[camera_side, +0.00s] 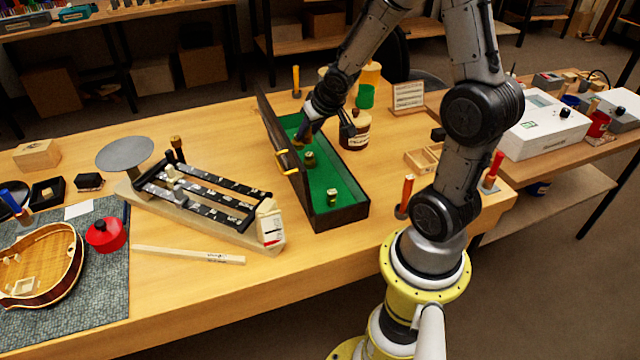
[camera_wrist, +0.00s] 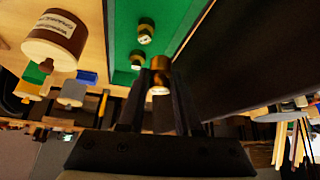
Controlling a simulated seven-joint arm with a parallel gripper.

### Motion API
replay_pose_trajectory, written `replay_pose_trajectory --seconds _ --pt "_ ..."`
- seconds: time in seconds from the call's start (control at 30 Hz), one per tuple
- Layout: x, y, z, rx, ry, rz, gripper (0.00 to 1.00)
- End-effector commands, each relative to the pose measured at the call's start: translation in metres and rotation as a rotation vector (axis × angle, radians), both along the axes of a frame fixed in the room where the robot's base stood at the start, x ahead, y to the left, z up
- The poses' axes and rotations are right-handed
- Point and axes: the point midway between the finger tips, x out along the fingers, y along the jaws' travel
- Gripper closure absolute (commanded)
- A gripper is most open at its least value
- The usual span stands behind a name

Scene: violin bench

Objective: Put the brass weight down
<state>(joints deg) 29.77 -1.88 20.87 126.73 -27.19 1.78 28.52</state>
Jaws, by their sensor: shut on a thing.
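My gripper (camera_side: 306,136) reaches down into the far end of an open case with a green lining (camera_side: 345,207). In the wrist view my gripper (camera_wrist: 158,95) is shut on a brass weight (camera_wrist: 158,68), held between the fingertips. I cannot tell whether this weight touches the case floor; it is mostly hidden in the side view. Two other brass weights stand on the green lining, one near the middle (camera_side: 310,159) and one towards the near end (camera_side: 332,195). Both also show in the wrist view (camera_wrist: 137,58) (camera_wrist: 145,30).
The case's dark raised lid (camera_side: 276,145) stands left of my gripper. A brown labelled jar (camera_side: 355,135) stands close on the right. A balance (camera_side: 200,200) with a round grey pan (camera_side: 125,153) lies to the left. A small wooden tray (camera_side: 422,160) is farther right.

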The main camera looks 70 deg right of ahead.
Motion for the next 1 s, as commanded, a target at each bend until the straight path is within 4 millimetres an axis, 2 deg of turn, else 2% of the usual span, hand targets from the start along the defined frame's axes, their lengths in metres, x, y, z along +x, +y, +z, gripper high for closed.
replay_pose_trajectory --seconds 0.1,0.4,0.87,1.0 --pt "-0.013 0.001 -0.013 -0.001 0.004 0.038 1.0" --pt "-0.037 0.007 -0.037 0.0 0.001 0.13 1.0" --pt "-0.039 0.008 -0.085 0.001 0.0 0.145 1.0" --pt "-0.04 0.009 -0.104 0.004 0.003 0.142 1.0"
